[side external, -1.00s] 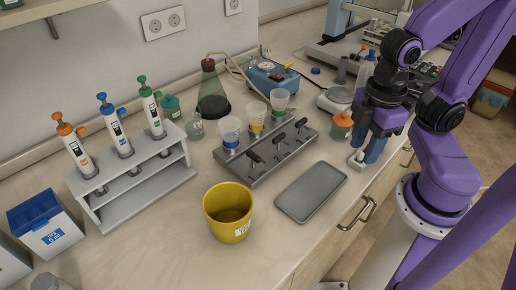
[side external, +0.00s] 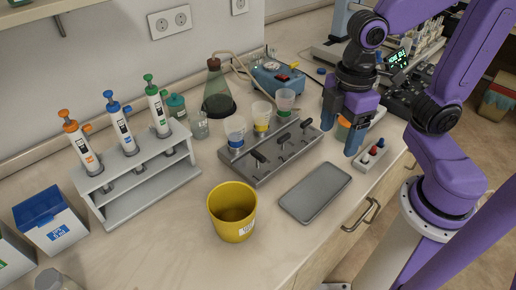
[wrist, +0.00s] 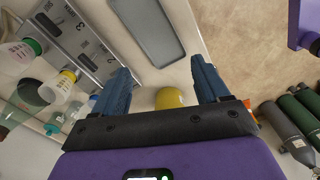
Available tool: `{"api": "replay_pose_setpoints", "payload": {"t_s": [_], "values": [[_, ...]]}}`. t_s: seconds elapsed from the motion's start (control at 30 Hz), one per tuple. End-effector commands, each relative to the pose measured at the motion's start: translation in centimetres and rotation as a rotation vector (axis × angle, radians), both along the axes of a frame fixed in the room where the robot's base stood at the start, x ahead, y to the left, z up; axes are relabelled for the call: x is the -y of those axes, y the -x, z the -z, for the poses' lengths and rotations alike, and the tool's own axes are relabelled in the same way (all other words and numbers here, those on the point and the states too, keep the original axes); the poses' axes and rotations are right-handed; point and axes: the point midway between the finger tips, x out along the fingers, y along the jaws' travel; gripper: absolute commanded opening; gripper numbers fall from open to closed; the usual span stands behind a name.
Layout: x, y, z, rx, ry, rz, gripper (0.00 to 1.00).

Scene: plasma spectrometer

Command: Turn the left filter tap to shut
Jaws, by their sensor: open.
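The grey filter manifold (side external: 262,178) stands mid-bench in the side view, with blue-, yellow- and green-ringed cups behind three black taps. The left filter tap (side external: 258,157) is in front of the blue-ringed cup (side external: 234,130). Its handle seems to lie at a different angle from the other two, but it is small. My gripper (side external: 342,126) is open and empty, pointing down, to the right of the manifold and apart from it. In the wrist view, the fingers (wrist: 162,68) are spread wide, with the manifold (wrist: 82,38) at upper left. Part of the manifold there is cut off.
A grey tray (side external: 315,192) lies in front of the manifold, and a yellow cup (side external: 232,222) stands left of it. A pipette rack (side external: 145,185) is at the left. A small block with coloured knobs (side external: 372,156) sits right of my gripper. A blue device (side external: 277,78) stands behind.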

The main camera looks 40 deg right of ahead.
Motion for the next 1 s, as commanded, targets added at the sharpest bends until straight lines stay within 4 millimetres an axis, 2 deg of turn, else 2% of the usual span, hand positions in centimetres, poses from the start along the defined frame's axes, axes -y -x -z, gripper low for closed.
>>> {"api": "replay_pose_setpoints", "payload": {"t_s": [0.03, 0.3, 0.6, 0.8, 1.0], "values": [[-0.8, -1.3, -0.4, 0.001, 0.001, -0.02, 0.74], [-3.8, -7.6, -2.6, 0.0, 0.01, -0.152, 0.74], [-5.9, -13.8, -4.6, -0.005, 0.019, -0.289, 0.74], [-6.3, -16.0, -5.3, -0.007, 0.02, -0.344, 0.74], [-6.3, -16.4, -4.9, -0.01, 0.022, -0.358, 0.74]]}}
